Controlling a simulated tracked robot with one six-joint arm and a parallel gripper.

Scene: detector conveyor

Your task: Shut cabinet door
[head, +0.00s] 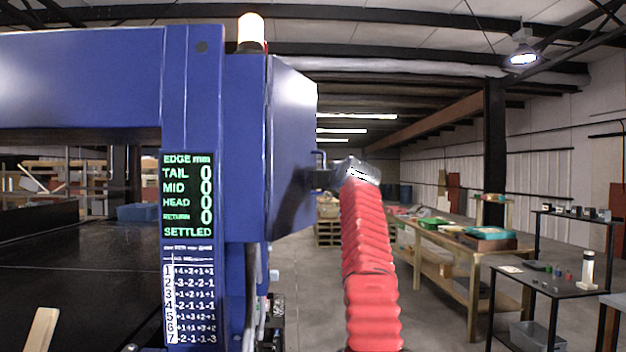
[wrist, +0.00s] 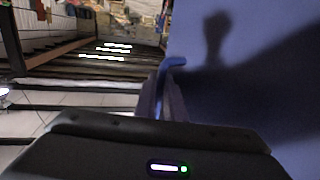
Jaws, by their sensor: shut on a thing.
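The blue cabinet door (head: 290,135) is at the right side of the blue machine housing, its face turned to the right. How far it stands open I cannot tell. Its small blue handle (head: 320,156) sticks out on the right. My gripper (head: 322,178) is at the handle, at the end of my red-sleeved arm. In the wrist view, my gripper's fingers (wrist: 165,95) are shut on the handle (wrist: 175,62), whose bent end shows beyond them. The door (wrist: 260,60) fills the right side there, with a shadow of my arm on it. The fingers hide part of the handle.
A display panel (head: 188,196) is on the housing's front post, and a lit lamp (head: 251,32) stands on top. A dark conveyor belt (head: 80,275) lies at left. A wooden workbench (head: 470,262) and a dark table (head: 530,283) stand at right. Open floor lies between.

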